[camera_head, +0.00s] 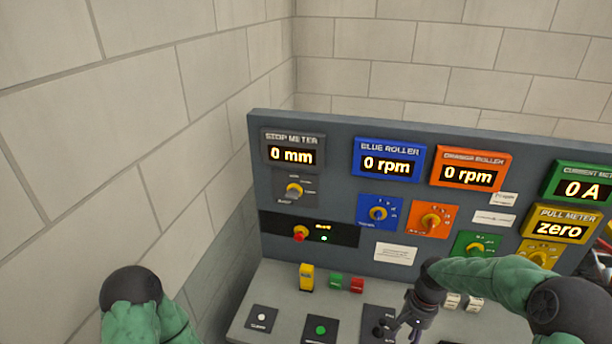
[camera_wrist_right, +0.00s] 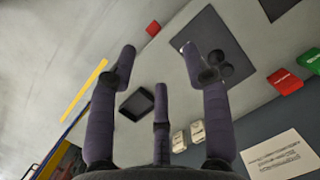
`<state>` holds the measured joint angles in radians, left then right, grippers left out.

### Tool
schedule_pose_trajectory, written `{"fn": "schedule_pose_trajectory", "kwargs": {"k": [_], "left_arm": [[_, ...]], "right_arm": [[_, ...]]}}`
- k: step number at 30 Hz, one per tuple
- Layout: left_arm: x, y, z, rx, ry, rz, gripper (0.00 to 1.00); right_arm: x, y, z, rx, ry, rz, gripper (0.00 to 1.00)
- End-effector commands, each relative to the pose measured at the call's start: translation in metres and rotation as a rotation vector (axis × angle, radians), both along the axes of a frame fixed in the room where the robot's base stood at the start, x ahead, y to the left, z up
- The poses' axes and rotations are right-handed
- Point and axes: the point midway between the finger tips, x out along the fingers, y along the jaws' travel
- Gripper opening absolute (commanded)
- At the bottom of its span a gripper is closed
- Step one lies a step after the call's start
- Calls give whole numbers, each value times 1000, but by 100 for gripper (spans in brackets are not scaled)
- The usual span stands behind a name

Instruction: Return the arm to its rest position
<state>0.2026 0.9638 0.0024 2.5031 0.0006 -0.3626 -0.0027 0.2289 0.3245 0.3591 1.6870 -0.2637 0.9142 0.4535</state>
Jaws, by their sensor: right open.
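My right arm (camera_head: 490,280), in green, reaches in from the right over the desk in the head view. Its dark gripper (camera_head: 402,328) hangs low in front of the panel, above a dark plate (camera_head: 378,318). In the right wrist view the gripper (camera_wrist_right: 160,62) has its fingers spread, with nothing between them. My left arm (camera_head: 142,310) shows only as a green link with a dark cap at the bottom left. Its gripper is out of view.
A grey panel (camera_head: 340,237) with meters and knobs stands behind the desk (camera_head: 270,290). A yellow block (camera_head: 306,277), green block (camera_head: 336,281) and red block (camera_head: 357,285) sit on the desk. A block wall (camera_head: 120,110) closes the left side.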

Motion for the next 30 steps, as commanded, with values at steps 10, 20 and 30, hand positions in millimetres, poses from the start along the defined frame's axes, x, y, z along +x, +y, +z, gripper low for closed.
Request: {"fn": "schedule_pose_trajectory", "kwargs": {"k": [10, 20, 30], "left_arm": [[0, 0, -20, 0, -1, 0, 40], [0, 0, -54, 0, 1, 0, 40], [0, 0, -130, 0, 1, 0, 40]], "right_arm": [[-7, 26, -54, 46, -27, 41, 49], [-29, 72, -145, 121, -83, 103, 49], [-113, 150, -303, 206, -194, 186, 49]]}}
